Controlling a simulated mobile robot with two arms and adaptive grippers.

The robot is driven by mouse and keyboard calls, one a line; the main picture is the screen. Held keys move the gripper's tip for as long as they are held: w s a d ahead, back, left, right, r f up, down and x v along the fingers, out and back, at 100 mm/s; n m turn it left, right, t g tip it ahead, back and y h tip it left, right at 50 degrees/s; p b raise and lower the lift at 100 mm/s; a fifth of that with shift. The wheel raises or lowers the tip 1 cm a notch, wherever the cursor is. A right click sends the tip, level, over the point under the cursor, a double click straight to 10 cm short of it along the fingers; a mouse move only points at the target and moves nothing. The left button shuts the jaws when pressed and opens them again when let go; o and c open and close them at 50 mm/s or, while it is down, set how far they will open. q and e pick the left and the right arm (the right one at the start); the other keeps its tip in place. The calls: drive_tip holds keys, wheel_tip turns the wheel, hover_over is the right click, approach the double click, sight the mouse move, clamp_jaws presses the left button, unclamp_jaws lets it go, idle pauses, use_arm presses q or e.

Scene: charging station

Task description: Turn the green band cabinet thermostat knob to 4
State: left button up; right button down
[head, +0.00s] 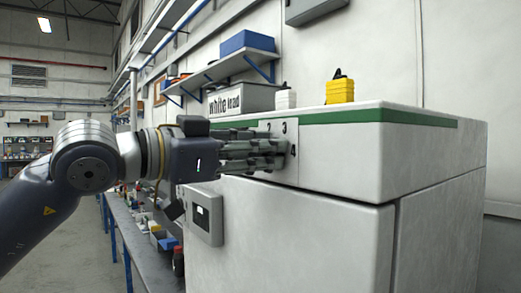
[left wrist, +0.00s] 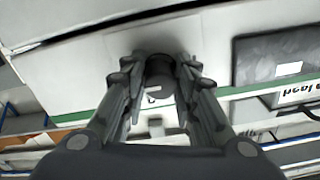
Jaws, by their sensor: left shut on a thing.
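The green band cabinet (head: 390,165) is a white unit at the right of the head view, with a green stripe along its top edge. Its pale dial plate (head: 292,172) shows the digits 2, 3 and 4 beside my gripper. My left gripper (head: 272,152) reaches in from the left and is shut on the dark thermostat knob. In the left wrist view the round knob (left wrist: 160,70) sits between the two fingertips (left wrist: 160,78). The fingers hide the knob in the head view, and I cannot tell which number it points to. My right gripper is not in view.
A grey control box (head: 205,217) sits on the cabinet front below my gripper. A yellow container (head: 340,91) and a white one (head: 285,99) stand on top. A "white lead" box (head: 243,98) is behind. A long bench (head: 145,255) runs back at left.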

use_arm(q)
drive_tip(key=o, duration=1)
drive_tip(key=shift+f, duration=0.25)
drive_tip(key=shift+o, duration=0.2)
drive_tip(key=shift+r, duration=0.1)
drive_tip(key=v, duration=0.7)
drive_tip(key=shift+a, duration=0.2)
drive_tip(key=shift+s, duration=0.1)
